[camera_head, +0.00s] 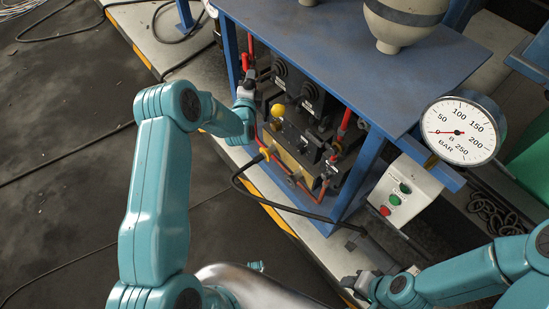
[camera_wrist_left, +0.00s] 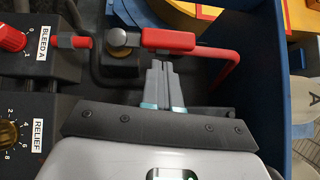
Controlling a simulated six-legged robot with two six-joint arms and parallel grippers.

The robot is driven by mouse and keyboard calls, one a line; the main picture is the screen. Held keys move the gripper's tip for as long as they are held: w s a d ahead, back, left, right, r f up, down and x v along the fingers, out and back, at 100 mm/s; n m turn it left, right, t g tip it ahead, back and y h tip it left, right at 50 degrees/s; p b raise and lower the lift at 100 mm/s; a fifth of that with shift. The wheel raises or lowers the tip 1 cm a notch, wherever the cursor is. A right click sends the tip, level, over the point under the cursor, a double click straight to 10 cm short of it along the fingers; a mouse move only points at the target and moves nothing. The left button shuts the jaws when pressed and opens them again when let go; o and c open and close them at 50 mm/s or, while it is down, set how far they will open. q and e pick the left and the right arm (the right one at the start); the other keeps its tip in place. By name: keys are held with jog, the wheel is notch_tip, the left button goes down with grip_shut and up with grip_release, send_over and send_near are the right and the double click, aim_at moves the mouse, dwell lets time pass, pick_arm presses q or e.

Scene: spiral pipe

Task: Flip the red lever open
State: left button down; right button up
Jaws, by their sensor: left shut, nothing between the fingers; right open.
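The red lever (camera_wrist_left: 168,40) shows in the left wrist view as a short red handle lying level, joined at its left end to a grey rounded pivot (camera_wrist_left: 119,38). My left gripper (camera_wrist_left: 160,66) is shut and empty, with its fingertips just below the lever's handle in the picture. I cannot tell whether they touch it. In the head view my left gripper (camera_head: 245,92) is at the left side of the machine under the blue tabletop, near red parts, and the lever is hard to make out there. My right gripper (camera_head: 362,284) is open at the lower right, away from the machine.
A red pipe (camera_wrist_left: 229,68) bends down right of the lever. A BLEED A knob (camera_wrist_left: 12,39) and a RELIEF knob (camera_wrist_left: 8,132) are at left. The blue tabletop (camera_head: 340,55) overhangs the work area. A pressure gauge (camera_head: 459,131) and button box (camera_head: 401,193) stand right.

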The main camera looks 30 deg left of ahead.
pick_arm(q)
jog(key=w+d+v, duration=0.1)
jog(key=d+v, duration=0.1)
jog(key=v, duration=0.9)
jog(key=s+d+f+n+g+h+p, duration=0.5)
jog(key=s+d+f+n+g+h, duration=0.35)
jog(key=s+d+f, duration=0.35)
jog(key=s+d+n+g+h+p, duration=0.1)
jog(key=s+d+n+g, duration=0.3)
jog(key=s, duration=0.4)
jog(key=s+d+r+n+g+h+p, duration=0.1)
jog(key=s+d+n+g, duration=0.3)
jog(key=s, duration=0.5)
jog(key=shift+s+d+r+g+p, duration=0.25)
jog(key=shift+d+g+p, duration=0.1)
jog(key=shift+d+p, duration=0.35)
jog(key=shift+a+f, duration=0.1)
